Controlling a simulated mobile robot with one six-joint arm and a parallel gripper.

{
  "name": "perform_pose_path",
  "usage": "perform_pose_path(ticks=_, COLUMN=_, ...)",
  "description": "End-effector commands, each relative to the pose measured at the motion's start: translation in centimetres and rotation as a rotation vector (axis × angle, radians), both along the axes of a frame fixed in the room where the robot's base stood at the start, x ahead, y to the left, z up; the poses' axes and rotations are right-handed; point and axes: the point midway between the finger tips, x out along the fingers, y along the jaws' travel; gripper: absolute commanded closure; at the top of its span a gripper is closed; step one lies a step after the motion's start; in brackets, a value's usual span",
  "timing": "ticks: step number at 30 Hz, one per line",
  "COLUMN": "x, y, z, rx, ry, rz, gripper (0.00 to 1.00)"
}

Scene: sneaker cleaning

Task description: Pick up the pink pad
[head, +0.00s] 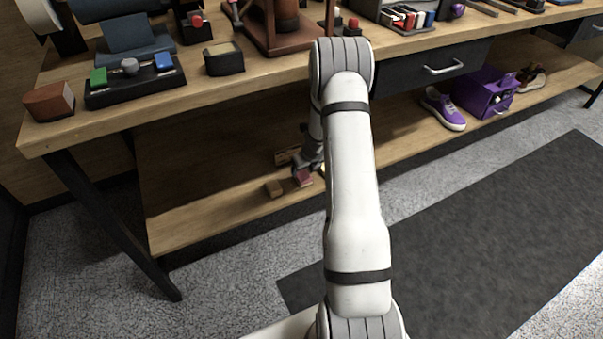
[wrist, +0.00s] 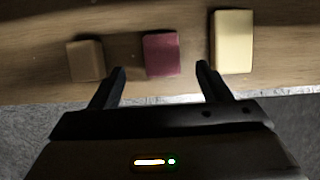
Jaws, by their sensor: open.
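The pink pad (wrist: 162,54) is a small dark-pink block on the wooden lower shelf. In the wrist view it lies between and just beyond the two fingertips of my gripper (wrist: 160,68). The fingers are apart and nothing is held between them. In the head view the pink pad (head: 304,177) shows on the lower shelf beneath my gripper (head: 305,168), partly covered by it. I cannot tell the exact height of the fingers above the shelf.
A brown block (wrist: 86,60) lies left of the pink pad and a pale yellow block (wrist: 233,41) lies right of it, both close to the fingers. The workbench top (head: 200,100) hangs over the lower shelf (head: 185,222). Purple sneaker (head: 444,108) and purple box (head: 484,93) stand farther right.

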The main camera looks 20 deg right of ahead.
Motion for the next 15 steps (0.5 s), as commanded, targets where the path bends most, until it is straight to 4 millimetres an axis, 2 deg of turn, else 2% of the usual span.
perform_pose_path(ticks=1, x=0.2, y=0.0, z=-0.9, rx=0.001, ry=0.001, rz=0.000, gripper=0.29)
perform_pose_path(ticks=8, x=0.9, y=-0.2, z=-2.9, rx=0.000, ry=0.000, rz=-0.004, gripper=0.29)
perform_pose_path(ticks=15, x=2.0, y=-0.5, z=-6.2, rx=0.000, ry=0.000, rz=-0.007, gripper=0.29)
